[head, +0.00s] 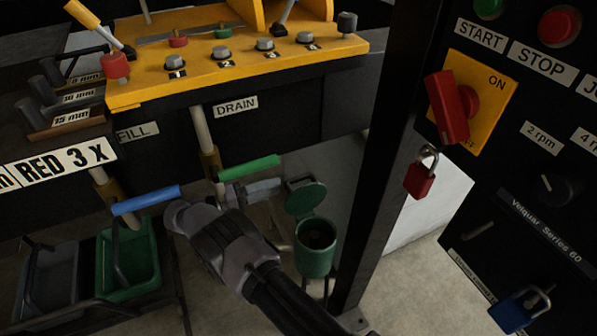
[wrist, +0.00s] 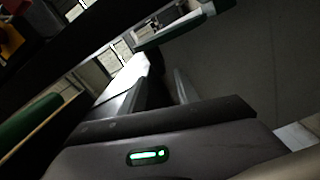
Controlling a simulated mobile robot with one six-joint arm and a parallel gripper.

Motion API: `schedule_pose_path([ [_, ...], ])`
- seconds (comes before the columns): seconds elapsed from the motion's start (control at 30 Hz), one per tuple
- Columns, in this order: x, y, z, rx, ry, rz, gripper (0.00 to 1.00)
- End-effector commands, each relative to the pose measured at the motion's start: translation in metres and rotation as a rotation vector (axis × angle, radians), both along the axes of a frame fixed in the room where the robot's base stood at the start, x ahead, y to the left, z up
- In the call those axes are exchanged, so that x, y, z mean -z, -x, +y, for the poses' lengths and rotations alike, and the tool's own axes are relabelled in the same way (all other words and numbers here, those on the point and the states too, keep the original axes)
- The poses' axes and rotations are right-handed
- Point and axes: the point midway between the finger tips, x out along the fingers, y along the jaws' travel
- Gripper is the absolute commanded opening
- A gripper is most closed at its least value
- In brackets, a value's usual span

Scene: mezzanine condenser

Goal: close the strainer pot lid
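The strainer pot (head: 315,256) is a small green pot standing low, left of the black post, in the head view. Its round green lid (head: 305,199) is tilted up at the back, so the pot is open and its dark inside shows. My gripper (head: 258,190) is left of the lid, partly hidden behind the green-handled lever and my arm.
A green lever handle (head: 249,168) and a blue one (head: 146,199) stick out near my arm. The black post (head: 378,180) rises right of the pot. A green bin (head: 128,262) stands lower left. A red padlock (head: 420,179) hangs from the right panel.

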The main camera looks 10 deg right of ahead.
Motion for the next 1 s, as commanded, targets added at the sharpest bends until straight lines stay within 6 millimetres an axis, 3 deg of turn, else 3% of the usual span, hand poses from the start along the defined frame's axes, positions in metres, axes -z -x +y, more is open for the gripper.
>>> schedule_pose_path([
  [0.2,0.003,-0.013,-0.049,0.002,0.0,0.001,0.38],
  [0.4,0.003,-0.021,-0.079,0.001,0.0,0.001,0.38],
  [0.77,0.002,-0.023,-0.087,0.0,-0.001,0.0,0.38],
  [1.0,0.002,-0.023,-0.087,0.0,-0.001,0.0,0.0],
])
